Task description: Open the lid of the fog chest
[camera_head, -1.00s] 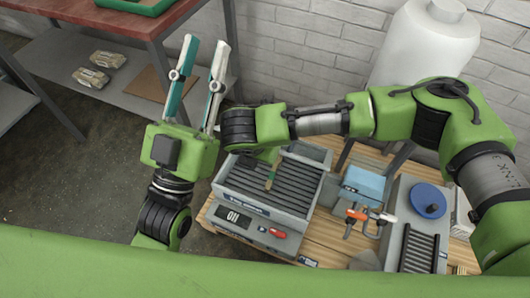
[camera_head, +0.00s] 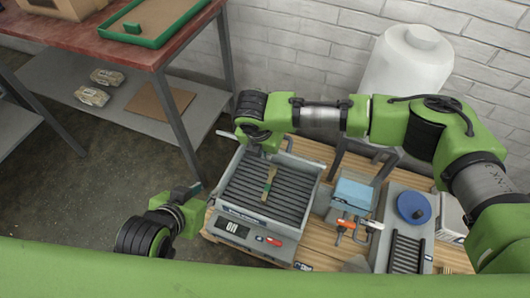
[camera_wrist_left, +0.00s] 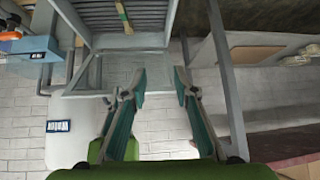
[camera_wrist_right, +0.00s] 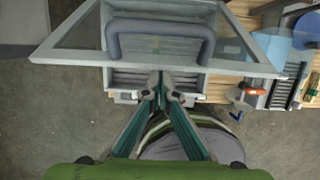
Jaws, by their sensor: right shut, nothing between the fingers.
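The fog chest appears to be the grey box (camera_head: 285,232) with a dark slatted bed and a numeric display on its front. A thin wooden piece (camera_head: 269,180) lies on the slats. In the right wrist view a framed clear lid with a grey bar handle (camera_wrist_right: 160,28) spans above the slats and looks raised; its exact angle is unclear. My right gripper (camera_wrist_right: 159,82) is shut and empty at the lid's near edge; contact is unclear. My left gripper (camera_head: 194,189) is left of the box. In the left wrist view it (camera_wrist_left: 160,78) is open and empty, fingers apart.
A blue box (camera_head: 354,194), orange-handled clamps (camera_head: 345,224) and a machine with a blue disc (camera_head: 413,207) stand on the wooden bench right of the chest. A white tank (camera_head: 405,75) stands behind. A red-topped table (camera_head: 120,50) with a lower shelf is at left.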

